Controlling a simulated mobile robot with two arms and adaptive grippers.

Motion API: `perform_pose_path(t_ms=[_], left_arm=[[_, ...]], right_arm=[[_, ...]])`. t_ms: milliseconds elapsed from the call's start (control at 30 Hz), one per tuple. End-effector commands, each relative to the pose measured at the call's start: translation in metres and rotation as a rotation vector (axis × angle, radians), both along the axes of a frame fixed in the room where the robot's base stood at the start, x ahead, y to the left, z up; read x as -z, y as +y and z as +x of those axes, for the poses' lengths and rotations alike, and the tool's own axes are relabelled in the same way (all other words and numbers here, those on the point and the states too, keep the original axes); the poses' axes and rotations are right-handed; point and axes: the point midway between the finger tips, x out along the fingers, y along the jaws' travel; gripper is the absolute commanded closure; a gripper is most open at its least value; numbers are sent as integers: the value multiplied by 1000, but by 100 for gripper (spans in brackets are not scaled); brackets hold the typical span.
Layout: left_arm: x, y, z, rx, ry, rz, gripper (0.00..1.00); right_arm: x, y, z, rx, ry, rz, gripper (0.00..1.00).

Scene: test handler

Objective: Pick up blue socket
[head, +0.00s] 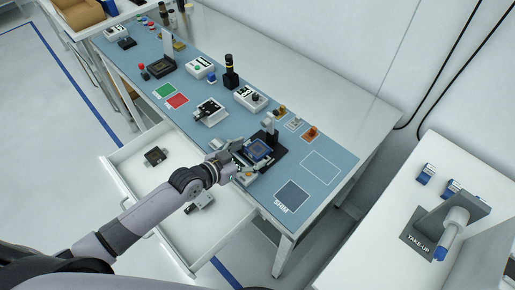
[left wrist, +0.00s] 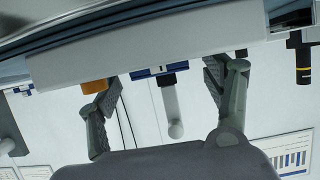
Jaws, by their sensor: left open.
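The blue socket (head: 258,149) sits on a black base (head: 277,163) near the front edge of the blue-matted bench. My left gripper (head: 239,158) is just left of the socket at the bench edge; whether they touch cannot be told. The left wrist view shows its two fingers (left wrist: 162,84) spread apart, with nothing held between them. My right gripper is not in view.
An open white drawer (head: 128,159) lies below the bench front, under my left arm. Boxed instruments (head: 249,98) and a black-and-yellow post (head: 230,73) stand farther back. A side table with a take-up stand (head: 433,224) is at right.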

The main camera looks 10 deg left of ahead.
Motion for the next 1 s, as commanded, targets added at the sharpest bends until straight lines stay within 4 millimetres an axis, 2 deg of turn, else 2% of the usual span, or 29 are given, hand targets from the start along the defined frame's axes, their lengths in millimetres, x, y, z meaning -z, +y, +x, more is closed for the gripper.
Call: perform_pose_path(t_ms=[267, 1000], left_arm=[[1, -1, 3, 0, 0, 0, 27], [1, -1, 2, -1, 0, 0, 75]], right_arm=[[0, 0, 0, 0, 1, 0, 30], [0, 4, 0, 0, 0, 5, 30]])
